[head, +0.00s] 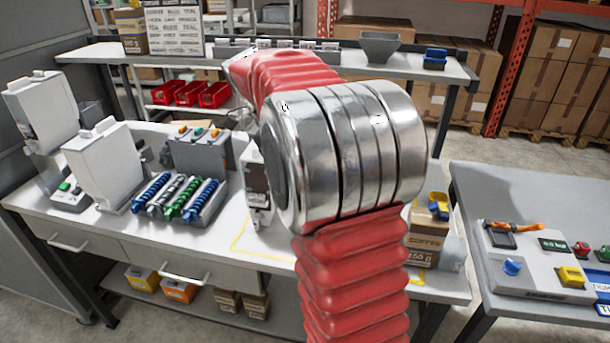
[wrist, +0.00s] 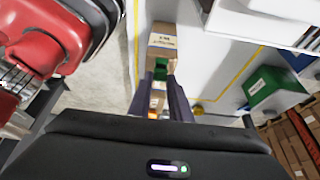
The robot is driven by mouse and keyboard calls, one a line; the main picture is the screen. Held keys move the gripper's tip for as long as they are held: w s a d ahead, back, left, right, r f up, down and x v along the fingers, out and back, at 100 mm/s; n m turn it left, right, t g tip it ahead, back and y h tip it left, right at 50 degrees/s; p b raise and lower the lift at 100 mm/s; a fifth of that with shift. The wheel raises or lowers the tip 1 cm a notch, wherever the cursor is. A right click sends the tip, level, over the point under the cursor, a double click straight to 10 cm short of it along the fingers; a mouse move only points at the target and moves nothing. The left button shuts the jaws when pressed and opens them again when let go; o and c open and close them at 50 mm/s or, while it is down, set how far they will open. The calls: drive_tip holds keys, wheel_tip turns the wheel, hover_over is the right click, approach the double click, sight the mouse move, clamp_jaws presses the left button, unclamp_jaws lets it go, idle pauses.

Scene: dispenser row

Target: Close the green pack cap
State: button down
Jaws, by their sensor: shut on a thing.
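A small green piece, which looks like the green pack cap (wrist: 160,74), shows between the two dark fingers of my gripper (wrist: 160,90) in the wrist view. The fingers flank it closely and are shut on it. A brown and white body (wrist: 158,98) shows just below the green piece, between the fingers. I cannot tell whether the cap is seated or hinged open. In the head view my arm hides the gripper and the cap.
A brown carton (wrist: 162,42) stands beyond the fingers on the white bench. A larger green box (wrist: 268,88) is at right. In the head view, dispensers (head: 106,165) and a rack of coloured coils (head: 190,197) stand left; a side table (head: 478,190) holds tools and controls.

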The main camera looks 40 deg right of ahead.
drive_tip(key=f+g+h, duration=0.1)
drive_tip(key=w+a+g+h, duration=0.1)
drive_tip(key=g, duration=0.1)
drive_tip(key=shift+w+f, duration=0.1)
drive_tip(key=shift+f, duration=0.25)
drive_tip(key=shift+h, duration=0.3)
drive_tip(key=c, duration=1.6)
unclamp_jaws()
drive_tip(key=shift+r, duration=0.1)
drive_tip(key=shift+w+r, duration=0.1)
drive_tip(key=shift+v, duration=3.6)
drive_tip(key=shift+a, duration=0.1)
